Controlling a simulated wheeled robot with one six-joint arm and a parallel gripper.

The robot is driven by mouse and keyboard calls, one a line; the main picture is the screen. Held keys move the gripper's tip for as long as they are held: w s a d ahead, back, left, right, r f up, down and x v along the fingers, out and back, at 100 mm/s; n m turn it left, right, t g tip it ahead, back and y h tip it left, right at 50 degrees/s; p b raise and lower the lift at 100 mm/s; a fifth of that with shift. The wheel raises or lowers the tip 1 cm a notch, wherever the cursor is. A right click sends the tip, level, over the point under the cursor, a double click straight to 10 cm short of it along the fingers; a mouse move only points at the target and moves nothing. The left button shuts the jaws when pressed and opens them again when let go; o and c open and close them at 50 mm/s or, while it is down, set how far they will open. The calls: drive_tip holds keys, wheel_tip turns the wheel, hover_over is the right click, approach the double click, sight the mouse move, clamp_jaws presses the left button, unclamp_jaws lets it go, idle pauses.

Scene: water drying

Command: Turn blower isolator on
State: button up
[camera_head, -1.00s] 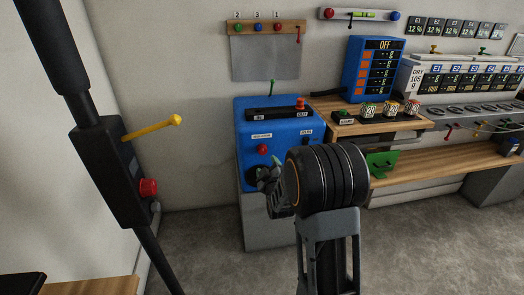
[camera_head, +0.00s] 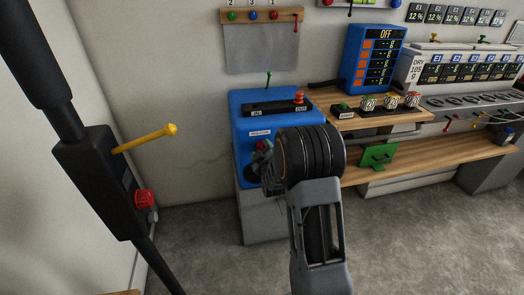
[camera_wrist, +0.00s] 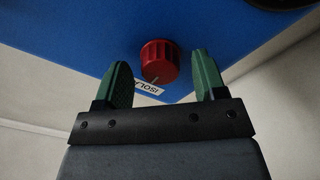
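The blower isolator is a red ribbed knob (camera_wrist: 159,60) on the face of a blue machine (camera_head: 284,107). Part of a white label (camera_wrist: 150,88) reading "ISOLA" shows beside it in the wrist view. A short pale line shows at the knob's edge near the label. My gripper (camera_wrist: 161,80) is open, with one green finger on each side of the knob and gaps to both. The fingers do not visibly touch it. In the head view my gripper (camera_head: 264,158) is at the front of the blue machine and partly hides the knob.
A black post box with a yellow lever (camera_head: 148,137) and a red button (camera_head: 145,199) stands at the left. A wooden bench (camera_head: 430,157) with panels and a blue OFF display (camera_head: 373,60) is at the right. Grey floor is clear in front.

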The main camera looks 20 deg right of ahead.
drive_tip(key=c, duration=0.9)
drive_tip(key=shift+f+m+b, duration=0.1)
drive_tip(key=shift+m+b, duration=0.3)
drive_tip(key=shift+b, duration=0.1)
drive_tip(key=m+b, duration=1.1)
drive_tip(key=m, duration=0.2)
drive_tip(key=shift+m+b, duration=1.1)
drive_tip(key=shift+m, duration=0.9)
drive_tip(key=shift+r, duration=0.2)
